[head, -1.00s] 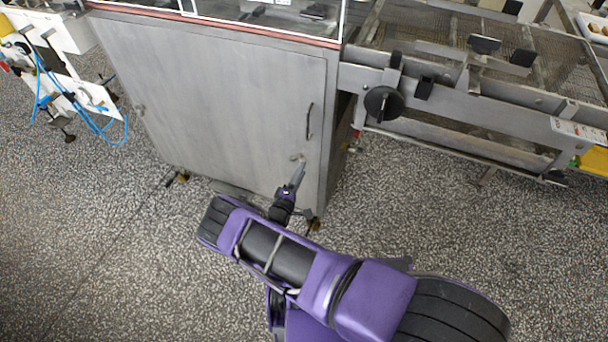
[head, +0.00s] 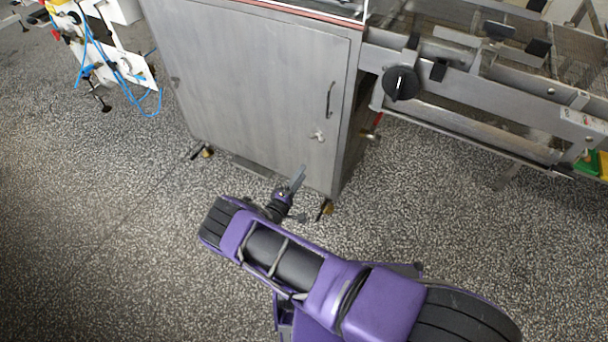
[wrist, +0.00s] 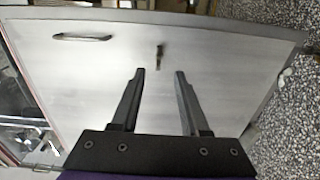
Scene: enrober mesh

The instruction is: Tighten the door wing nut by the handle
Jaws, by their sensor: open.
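The door (head: 255,85) is the grey metal front panel of a cabinet. Its dark bar handle (head: 330,98) runs upright near the right edge, and it also shows at the upper left in the wrist view (wrist: 82,37). The small wing nut (head: 318,136) sits on the door just below the handle. In the wrist view the wing nut (wrist: 159,56) lies ahead of my fingertips, roughly between their lines. My gripper (head: 298,180) is open and empty, in front of the door's lower right part and apart from the nut. Its two dark fingers show in the wrist view (wrist: 160,73).
A conveyor frame with a black knob (head: 401,83) stands right of the cabinet. A white stand with blue hoses (head: 118,68) is at the upper left. The speckled floor (head: 110,240) in front of the cabinet is clear.

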